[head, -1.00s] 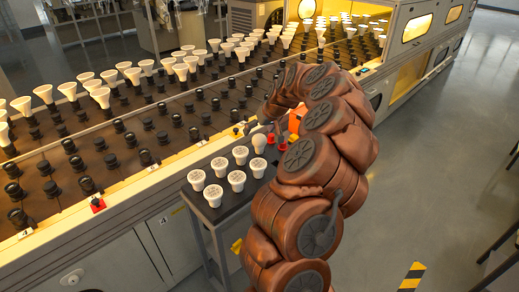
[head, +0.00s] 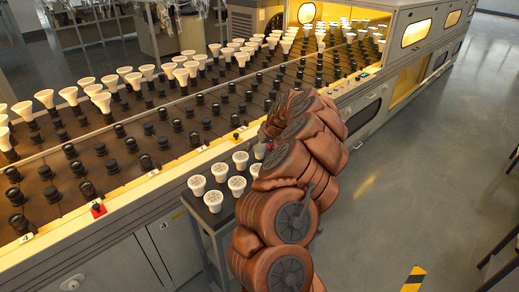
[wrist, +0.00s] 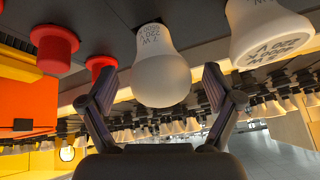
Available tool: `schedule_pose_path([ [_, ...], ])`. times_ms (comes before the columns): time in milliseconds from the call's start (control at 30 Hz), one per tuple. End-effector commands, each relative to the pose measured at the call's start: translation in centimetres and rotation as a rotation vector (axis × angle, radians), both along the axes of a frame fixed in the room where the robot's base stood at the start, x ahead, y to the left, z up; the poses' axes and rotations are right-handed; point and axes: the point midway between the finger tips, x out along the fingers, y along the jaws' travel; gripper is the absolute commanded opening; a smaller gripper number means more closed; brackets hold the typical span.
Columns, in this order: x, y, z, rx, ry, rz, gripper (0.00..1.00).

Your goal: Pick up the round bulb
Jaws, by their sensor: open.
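The round bulb (wrist: 162,68) is white with a rounded head and printed text. It stands on the dark side table, and in the wrist view, which looks upside down, it is near the middle. In the head view the round bulb (head: 259,151) is mostly hidden by my arm. My gripper (wrist: 159,88) is open and empty, with one finger on each side of the bulb in the picture. Gaps show between bulb and fingers. I cannot tell how far between the fingers it sits. The head view hides my gripper behind the arm.
Several flat-topped bulbs share the table; the closest one (wrist: 268,32) is right of the round bulb in the wrist view. Two red pieces (wrist: 54,48) and an orange box (wrist: 22,105) lie left. Behind the table runs the burn-in rack (head: 150,185) with many sockets and bulbs.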

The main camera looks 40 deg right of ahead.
Motion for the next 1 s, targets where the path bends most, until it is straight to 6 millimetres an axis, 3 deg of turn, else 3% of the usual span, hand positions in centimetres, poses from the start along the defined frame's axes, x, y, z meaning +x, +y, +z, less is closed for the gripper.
schedule_pose_path([
  [333,0.38,-0.09,-0.49,-0.002,-0.001,0.000,0.89],
  [900,0.37,-0.07,-0.50,-0.002,-0.001,0.000,0.29],
  [1000,0.36,-0.07,-0.50,-0.002,-0.001,0.000,0.27],
])
